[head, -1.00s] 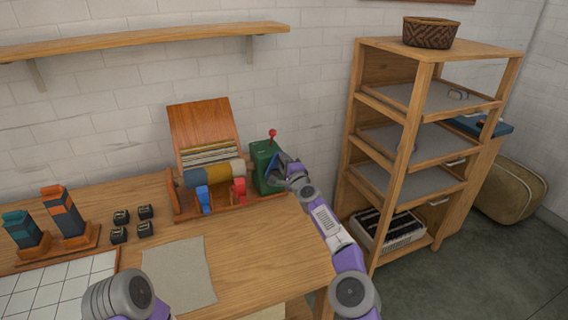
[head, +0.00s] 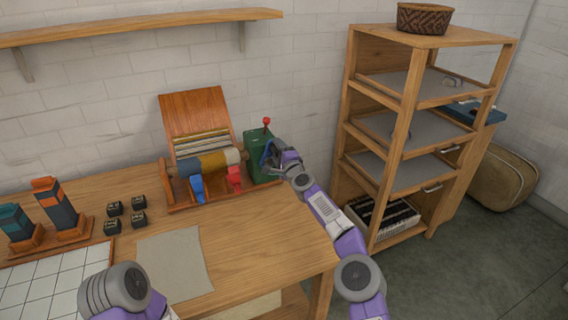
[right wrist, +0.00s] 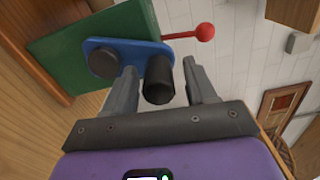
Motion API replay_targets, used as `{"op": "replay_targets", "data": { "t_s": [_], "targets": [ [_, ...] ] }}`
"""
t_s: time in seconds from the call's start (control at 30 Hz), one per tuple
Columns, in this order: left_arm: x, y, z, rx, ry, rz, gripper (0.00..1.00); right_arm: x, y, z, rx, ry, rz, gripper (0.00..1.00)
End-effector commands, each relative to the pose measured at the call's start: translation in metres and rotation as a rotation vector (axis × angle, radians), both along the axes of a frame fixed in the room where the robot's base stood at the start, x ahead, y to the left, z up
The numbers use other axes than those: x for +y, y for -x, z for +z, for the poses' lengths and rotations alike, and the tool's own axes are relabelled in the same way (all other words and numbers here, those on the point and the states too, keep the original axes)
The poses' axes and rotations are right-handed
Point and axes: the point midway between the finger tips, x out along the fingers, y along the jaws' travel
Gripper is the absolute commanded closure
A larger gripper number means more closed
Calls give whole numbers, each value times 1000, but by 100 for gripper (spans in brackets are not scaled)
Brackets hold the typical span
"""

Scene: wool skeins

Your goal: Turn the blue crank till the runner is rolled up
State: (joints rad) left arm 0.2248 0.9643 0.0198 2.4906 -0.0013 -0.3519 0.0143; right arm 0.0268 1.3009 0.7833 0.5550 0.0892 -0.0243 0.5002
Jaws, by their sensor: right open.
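The green box (head: 262,148) stands at the right end of the wooden winding stand (head: 180,206). Its blue crank (right wrist: 128,57) shows in the right wrist view as a flat arm with a round black hub and a black handle (right wrist: 158,82). My right gripper (right wrist: 162,85) is open, with one finger on each side of the handle; I cannot tell whether either touches it. In the head view my right gripper (head: 274,158) partly hides the crank. The runner (head: 213,162) lies around the roller in grey, mustard and cream bands. My left gripper is out of view.
A red-knobbed lever (head: 266,121) rises from the green box. Blue (head: 197,188) and red (head: 234,179) pieces stand at the roller's front. A wooden shelf unit (head: 402,130) stands right of the table. The table front is mostly clear around a grey cloth (head: 175,263).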

Motion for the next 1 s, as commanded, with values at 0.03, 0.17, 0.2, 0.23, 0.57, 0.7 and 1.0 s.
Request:
{"op": "replay_targets", "data": {
  "t_s": [0.03, 0.17, 0.2, 0.23, 0.57, 0.7, 1.0],
  "targets": [
    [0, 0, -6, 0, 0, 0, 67, -2, 3, -2, 0, 1, 0, 44],
    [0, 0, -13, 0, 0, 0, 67, -5, 10, -3, 1, 4, 0, 44],
    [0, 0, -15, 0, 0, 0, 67, -6, 13, -4, 2, 4, -1, 44],
    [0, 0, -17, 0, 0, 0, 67, -7, 15, -4, 2, 5, -2, 44],
    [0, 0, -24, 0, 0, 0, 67, -16, 41, -4, 5, 4, 0, 44],
    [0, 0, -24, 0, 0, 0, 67, -20, 52, -4, 5, 4, 0, 44],
    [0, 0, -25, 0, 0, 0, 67, -23, 64, -4, 5, 2, 2, 44]
  ]
}}
